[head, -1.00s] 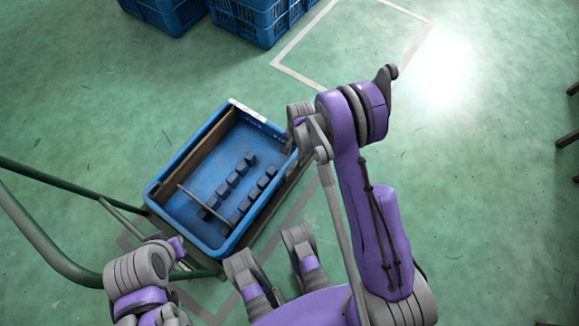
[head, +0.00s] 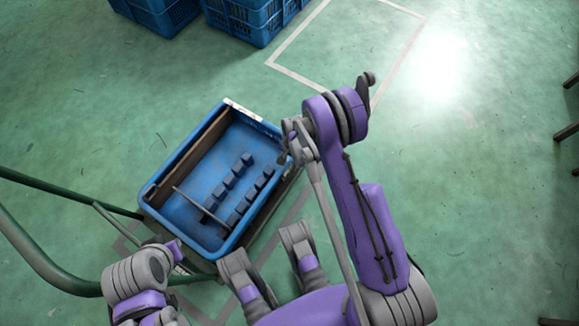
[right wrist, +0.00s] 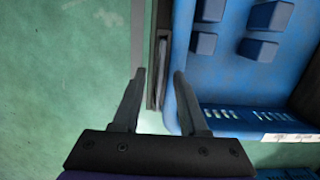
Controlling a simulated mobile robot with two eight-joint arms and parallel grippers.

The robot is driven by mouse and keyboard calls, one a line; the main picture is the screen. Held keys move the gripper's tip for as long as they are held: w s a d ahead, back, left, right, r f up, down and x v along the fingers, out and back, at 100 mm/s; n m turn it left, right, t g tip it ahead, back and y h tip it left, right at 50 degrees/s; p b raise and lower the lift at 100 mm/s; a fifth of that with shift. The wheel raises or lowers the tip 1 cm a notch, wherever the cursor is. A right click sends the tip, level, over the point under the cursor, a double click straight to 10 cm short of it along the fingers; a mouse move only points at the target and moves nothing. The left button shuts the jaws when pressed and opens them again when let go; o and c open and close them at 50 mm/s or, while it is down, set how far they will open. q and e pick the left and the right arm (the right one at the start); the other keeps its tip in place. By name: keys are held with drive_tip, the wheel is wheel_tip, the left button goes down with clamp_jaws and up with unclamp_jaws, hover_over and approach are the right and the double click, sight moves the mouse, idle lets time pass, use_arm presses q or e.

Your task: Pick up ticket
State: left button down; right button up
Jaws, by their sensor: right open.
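A small white ticket (head: 243,109) with dark marks lies on the far rim of the blue tray (head: 158,200). It also shows at the right in the right wrist view (right wrist: 290,137), on the tray's rim. My right gripper (head: 284,154) is beside the tray's right edge, small and partly hidden by its own wrist. In the right wrist view its two dark fingers (right wrist: 159,72) are apart with nothing held between them. They are near the tray's edge, away from the ticket. My left arm is at the lower left; its gripper does not show.
Several dark blue blocks (head: 228,181) stand in the tray, with a thin bar (head: 203,206) and a brown panel (head: 195,150) along its left side. Green cart rails (head: 65,182) run at the left. Blue crates (head: 246,22) stand at the back.

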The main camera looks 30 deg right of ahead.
drive_tip(key=shift+f, duration=0.2)
idle(0.3)
drive_tip(key=shift+c, duration=0.3)
clamp_jaws()
